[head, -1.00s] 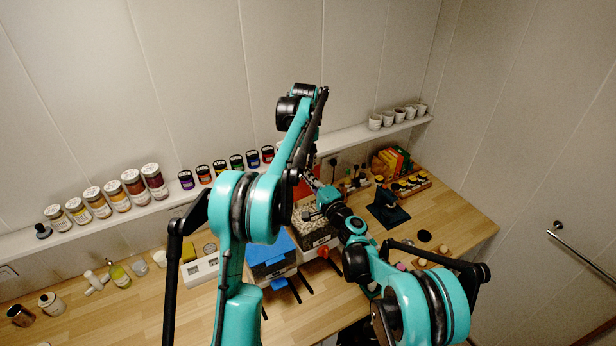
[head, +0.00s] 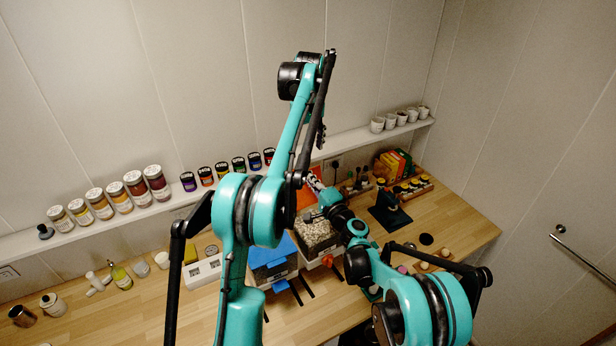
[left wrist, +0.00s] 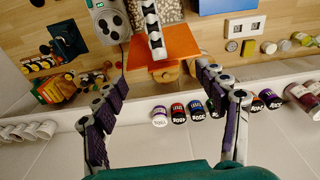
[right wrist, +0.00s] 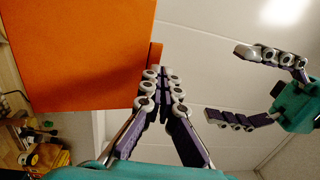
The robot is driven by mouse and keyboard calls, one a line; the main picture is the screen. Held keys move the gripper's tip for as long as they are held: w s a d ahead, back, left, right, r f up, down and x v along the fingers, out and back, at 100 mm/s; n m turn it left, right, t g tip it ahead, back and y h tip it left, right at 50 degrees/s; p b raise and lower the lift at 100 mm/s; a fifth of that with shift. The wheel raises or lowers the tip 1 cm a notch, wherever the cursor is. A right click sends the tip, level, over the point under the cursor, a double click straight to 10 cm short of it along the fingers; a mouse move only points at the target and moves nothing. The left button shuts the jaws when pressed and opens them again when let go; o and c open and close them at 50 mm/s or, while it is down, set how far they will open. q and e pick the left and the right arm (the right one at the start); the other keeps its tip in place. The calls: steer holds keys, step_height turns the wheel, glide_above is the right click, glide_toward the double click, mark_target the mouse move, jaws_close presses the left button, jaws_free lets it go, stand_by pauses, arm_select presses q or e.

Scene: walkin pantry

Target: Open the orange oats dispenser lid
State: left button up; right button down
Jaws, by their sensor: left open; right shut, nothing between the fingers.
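The orange lid (head: 315,173) stands tilted up at the back of the clear oats dispenser (head: 319,246), whose pale contents show from above. In the left wrist view the lid (left wrist: 165,44) lies beyond my own left fingers. My right gripper (right wrist: 158,72) is shut and empty beside an edge of the lid (right wrist: 75,50); I cannot tell whether they touch. In the head view it is partly hidden behind my left arm. My left gripper (left wrist: 155,85) is open and empty, above and behind the lid; it also shows in the right wrist view (right wrist: 228,85).
A dispenser with a blue lid (head: 270,256) stands left of the oats. A wall shelf (head: 350,137) with jars and cups runs behind. A dark stand (head: 390,210) is at the right. The counter's right end (head: 460,215) is mostly clear.

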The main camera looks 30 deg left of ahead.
arm_select(q)
steer(key=s+d+r+m+t, duration=0.1)
steer(key=s+d+r+m, duration=0.15)
steer(key=s+d, duration=0.4)
steer(key=s+d+r+m+t, duration=0.1)
steer(key=s+d+m+t, duration=0.15)
steer(key=s+d, duration=0.4)
arm_select(e)
steer(key=shift+s+d+f+b, duration=0.1)
steer(key=shift+d+b, duration=0.05)
steer(key=shift+b, duration=1)
arm_select(q)
steer(key=s+d+f+m+t, duration=0.1)
steer(key=s+d+f+m, duration=0.2)
steer(key=s+d+f, duration=0.2)
steer(key=s+d+f+m+t, duration=0.2)
steer(key=s+d+f+m, duration=0.2)
steer(key=s+f, duration=0.7)
steer(key=shift+s+d+h, duration=0.3)
steer(key=shift+d+h, duration=0.1)
steer(key=shift+d, duration=0.85)
steer(key=shift+f, duration=0.1)
